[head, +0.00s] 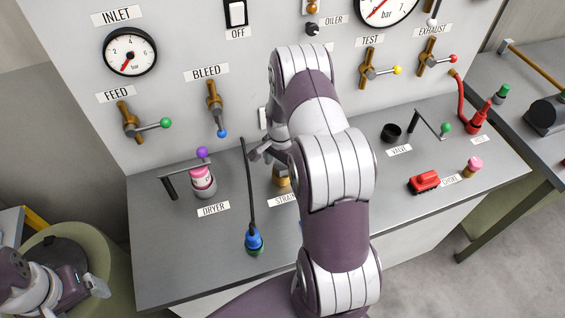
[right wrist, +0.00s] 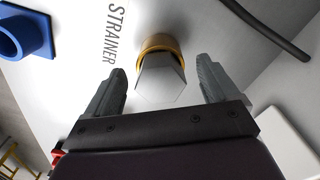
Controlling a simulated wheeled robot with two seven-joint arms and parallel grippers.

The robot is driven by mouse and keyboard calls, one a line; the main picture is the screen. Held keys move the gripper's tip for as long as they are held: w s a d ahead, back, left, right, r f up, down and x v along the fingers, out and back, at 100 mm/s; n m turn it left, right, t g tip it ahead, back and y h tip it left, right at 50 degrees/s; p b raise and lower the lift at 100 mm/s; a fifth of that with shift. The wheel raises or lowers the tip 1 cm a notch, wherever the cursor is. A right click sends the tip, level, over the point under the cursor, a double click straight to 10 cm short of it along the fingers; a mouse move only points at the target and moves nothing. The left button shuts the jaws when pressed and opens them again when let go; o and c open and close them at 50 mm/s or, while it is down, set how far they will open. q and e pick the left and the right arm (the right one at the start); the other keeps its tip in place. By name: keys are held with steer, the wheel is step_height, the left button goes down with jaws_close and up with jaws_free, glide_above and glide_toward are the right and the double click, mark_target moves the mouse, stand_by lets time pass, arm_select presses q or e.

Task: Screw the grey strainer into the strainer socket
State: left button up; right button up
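The grey strainer (right wrist: 160,80) shows in the right wrist view as a grey faceted piece at the gold strainer socket (right wrist: 158,44). How deep it sits in the socket I cannot tell. In the head view the gold socket (head: 282,181) is behind the STRAINER label, partly covered by my right arm. My right gripper (right wrist: 162,88) is open, with one finger on each side of the strainer and a visible gap to both. In the head view the right gripper (head: 262,151) is just above the socket. My left gripper (head: 97,286) is low at the left, away from the bench; its fingers are unclear.
The pink-topped dryer (head: 202,182) is further left. A red block (head: 424,182) and a black cup (head: 391,133) are at the right. The panel (head: 190,50) rises behind.

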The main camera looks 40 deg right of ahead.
steer(key=shift+d+r, duration=0.1)
steer(key=shift+r, duration=0.3)
step_height(320, 180, up, 12)
steer(key=b, duration=0.3)
steer(key=s+a+n, duration=0.6)
steer(key=a+n, duration=0.1)
steer(key=a, duration=0.2)
steer(key=s+a+n+t+b, duration=0.1)
steer(key=s+a+n, duration=0.6)
steer(key=a+n, duration=0.1)
steer(key=shift+a+r, duration=0.25)
steer(key=shift+a, duration=0.1)
